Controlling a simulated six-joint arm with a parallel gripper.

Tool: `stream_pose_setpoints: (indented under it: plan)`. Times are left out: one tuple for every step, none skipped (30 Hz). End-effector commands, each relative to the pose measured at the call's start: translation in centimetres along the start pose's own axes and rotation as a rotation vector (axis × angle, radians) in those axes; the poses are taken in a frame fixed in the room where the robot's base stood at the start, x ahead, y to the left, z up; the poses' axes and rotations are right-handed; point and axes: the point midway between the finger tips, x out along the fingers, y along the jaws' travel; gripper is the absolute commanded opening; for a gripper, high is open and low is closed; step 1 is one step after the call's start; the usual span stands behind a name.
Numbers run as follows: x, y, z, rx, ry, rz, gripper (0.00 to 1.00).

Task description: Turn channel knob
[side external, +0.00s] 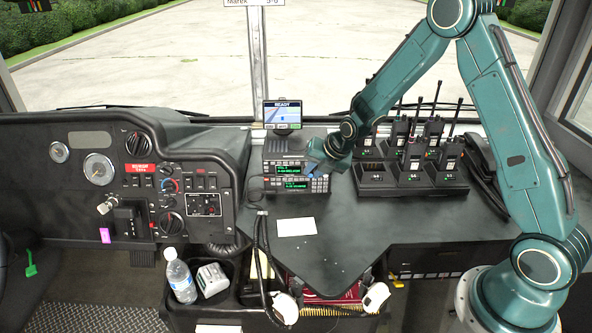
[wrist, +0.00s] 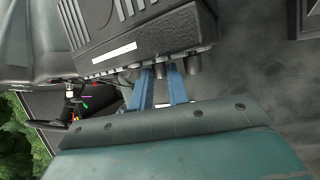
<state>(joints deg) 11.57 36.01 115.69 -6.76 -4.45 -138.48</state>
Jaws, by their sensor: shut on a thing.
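Two stacked black radios with green displays stand on the dash in the side view, an upper radio (side external: 271,168) and a lower radio (side external: 272,185). My gripper (side external: 313,172) is at the right end of their front. In the wrist view my gripper's (wrist: 160,77) two blue fingers stand either side of a dark knob (wrist: 160,71) on a radio's front edge and are shut on it. Another knob (wrist: 193,65) sticks out just right of the fingers. I cannot tell the knob's angle, and my gripper hides it in the side view.
A small READY screen (side external: 283,114) stands above the radios. A charger rack (side external: 385,187) with several handheld radios is close on the right. A white card (side external: 296,226) lies on the dash, and black cables (side external: 262,240) hang in front of the radios. The dash around the card is mostly clear.

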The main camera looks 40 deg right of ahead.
Motion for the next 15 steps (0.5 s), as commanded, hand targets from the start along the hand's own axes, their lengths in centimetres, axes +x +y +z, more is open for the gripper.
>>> stream_pose_setpoints:
  plan:
    - [0.07,-0.22,-0.06,0.01,0.002,0.013,0.0]
    - [0.06,-0.24,-0.04,0.013,0.001,0.02,0.0]
    - [0.04,-0.24,-0.05,0.017,0.002,0.028,0.0]
    - [0.03,-0.23,-0.06,0.018,0.002,0.031,0.0]
    - [0.03,-0.21,-0.06,0.019,0.002,0.034,0.0]
    - [0.02,-0.2,-0.06,0.019,0.002,0.036,0.0]
    - [0.02,-0.19,-0.07,0.019,0.002,0.036,0.0]
    - [0.02,-0.18,-0.07,0.019,0.002,0.035,0.0]
    - [0.02,-0.18,-0.07,0.019,0.002,0.035,0.0]
    - [0.02,-0.18,-0.07,0.019,0.002,0.035,0.0]
    - [0.02,-0.18,-0.07,0.019,0.002,0.035,0.0]
    - [0.02,-0.18,-0.07,0.019,0.002,0.034,0.0]
    - [0.01,-0.18,-0.07,0.019,0.002,0.034,0.0]
    - [0.01,-0.18,-0.07,0.019,0.002,0.034,0.23]
    - [0.01,-0.17,-0.07,0.019,0.002,0.034,0.26]
